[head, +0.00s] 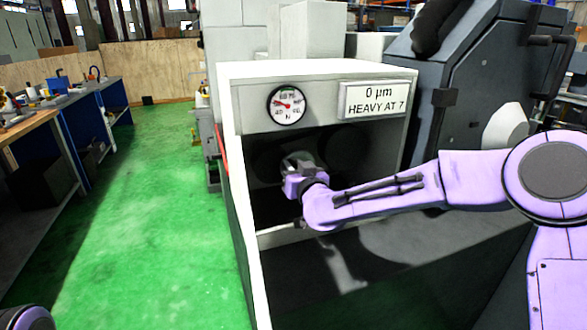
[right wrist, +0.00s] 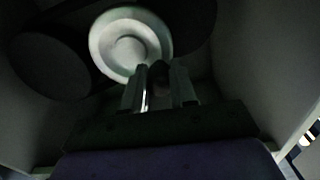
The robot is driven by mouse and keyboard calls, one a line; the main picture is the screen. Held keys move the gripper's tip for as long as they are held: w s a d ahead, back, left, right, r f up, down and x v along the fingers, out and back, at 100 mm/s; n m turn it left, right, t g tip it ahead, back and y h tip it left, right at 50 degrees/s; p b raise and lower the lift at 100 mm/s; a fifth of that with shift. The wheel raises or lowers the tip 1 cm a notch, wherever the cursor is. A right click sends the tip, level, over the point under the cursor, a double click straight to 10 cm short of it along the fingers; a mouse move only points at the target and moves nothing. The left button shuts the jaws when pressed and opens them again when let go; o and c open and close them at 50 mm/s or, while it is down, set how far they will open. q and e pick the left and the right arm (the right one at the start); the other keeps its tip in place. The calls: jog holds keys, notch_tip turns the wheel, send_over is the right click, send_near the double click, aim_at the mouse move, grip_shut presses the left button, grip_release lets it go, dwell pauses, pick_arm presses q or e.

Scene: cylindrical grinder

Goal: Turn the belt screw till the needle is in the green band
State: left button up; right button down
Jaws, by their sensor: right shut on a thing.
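The round white gauge (head: 287,105) sits on the front panel above the cabinet opening. Its red needle points left and slightly up. My right gripper (head: 298,172) is inside the dark opening, below the gauge. In the right wrist view its fingers (right wrist: 160,90) are shut on a small dark thing, the belt screw (right wrist: 159,74) by its place. A pale round pulley (right wrist: 105,42) is just beyond the fingertips, with the dark belt (right wrist: 50,65) beside it. My left gripper is out of view.
The cabinet's pale frame (head: 238,190) bounds the opening closely around my right arm. A sign (head: 375,99) reads "0 µm HEAVY AT 7". A dark machine housing (head: 490,85) stands at right. The green floor (head: 150,210) at left is clear, before a workbench (head: 70,125).

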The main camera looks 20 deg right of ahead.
jog(key=shift+r, duration=0.1)
jog(key=m, duration=0.2)
jog(key=d+m, duration=0.1)
jog(key=shift+r+m, duration=0.3)
jog(key=shift+m, duration=0.1)
jog(key=shift+d+r+m+b, duration=0.1)
jog(key=shift+d+m+b, duration=0.15)
jog(key=shift+m, duration=0.7)
jog(key=shift+d+r+m+b, duration=0.15)
jog(key=shift+d+m, duration=0.15)
jog(key=shift+m, duration=0.65)
jog(key=c, duration=0.9)
grip_release()
jog(key=s+b, duration=0.1)
jog(key=s, duration=0.9)
jog(key=shift+s+d+b, duration=0.2)
jog(key=shift+s+b, duration=0.05)
jog(key=shift+b, duration=0.05)
